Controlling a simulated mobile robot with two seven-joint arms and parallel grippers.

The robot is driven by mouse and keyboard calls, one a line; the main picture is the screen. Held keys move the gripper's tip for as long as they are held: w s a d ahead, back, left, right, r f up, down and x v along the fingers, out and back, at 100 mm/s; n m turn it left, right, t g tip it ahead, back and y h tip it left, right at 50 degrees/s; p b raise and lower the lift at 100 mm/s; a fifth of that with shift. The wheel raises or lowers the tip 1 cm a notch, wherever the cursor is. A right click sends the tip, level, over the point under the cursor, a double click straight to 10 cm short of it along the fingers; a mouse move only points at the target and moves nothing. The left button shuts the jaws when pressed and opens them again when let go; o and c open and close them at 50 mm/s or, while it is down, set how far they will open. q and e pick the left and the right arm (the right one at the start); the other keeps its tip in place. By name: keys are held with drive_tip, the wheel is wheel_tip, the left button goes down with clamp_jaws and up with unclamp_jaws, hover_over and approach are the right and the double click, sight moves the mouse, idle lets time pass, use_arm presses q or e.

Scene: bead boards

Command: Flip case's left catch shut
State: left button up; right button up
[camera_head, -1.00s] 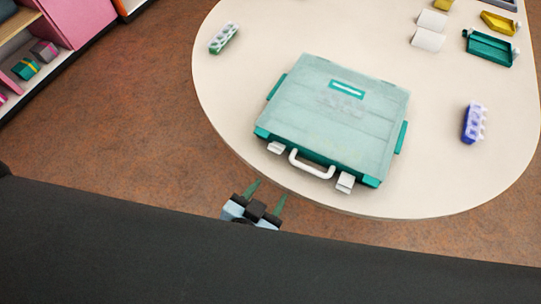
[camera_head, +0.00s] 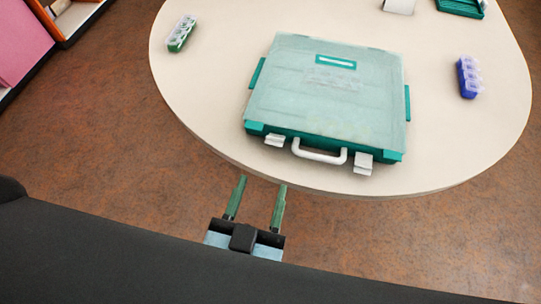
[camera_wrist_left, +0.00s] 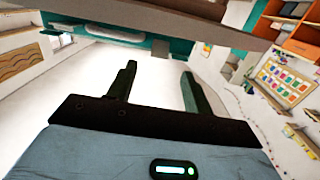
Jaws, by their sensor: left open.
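The teal case (camera_head: 325,95) lies closed on the table, its pale lid up and its white handle (camera_head: 320,155) toward me. Its left catch (camera_head: 274,140) is a small white flap at the front edge, left of the handle. The right catch (camera_head: 362,163) is a similar flap right of it. I cannot tell how far either is folded. My left gripper (camera_head: 262,182) is open and empty, just off the table's near edge, short of the left catch and apart from it. My right gripper is out of view.
The pale rounded table (camera_head: 205,95) has clear room around the case. A green bead box (camera_head: 181,34) stands at the back left and a blue one (camera_head: 468,77) at the right. The table's edge crosses the top of the left wrist view (camera_wrist_left: 160,20).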

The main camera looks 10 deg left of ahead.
sight(276, 138)
use_arm(q)
drive_tip(key=shift+s+a+r, duration=0.1)
drive_tip(key=shift+r, duration=0.15)
drive_tip(key=w, duration=0.3)
drive_tip(key=w+p, duration=0.1)
drive_tip(key=w, duration=0.2)
drive_tip(key=shift+d+r, duration=0.1)
drive_tip(key=shift+d, duration=0.1)
drive_tip(key=shift+w, duration=0.9)
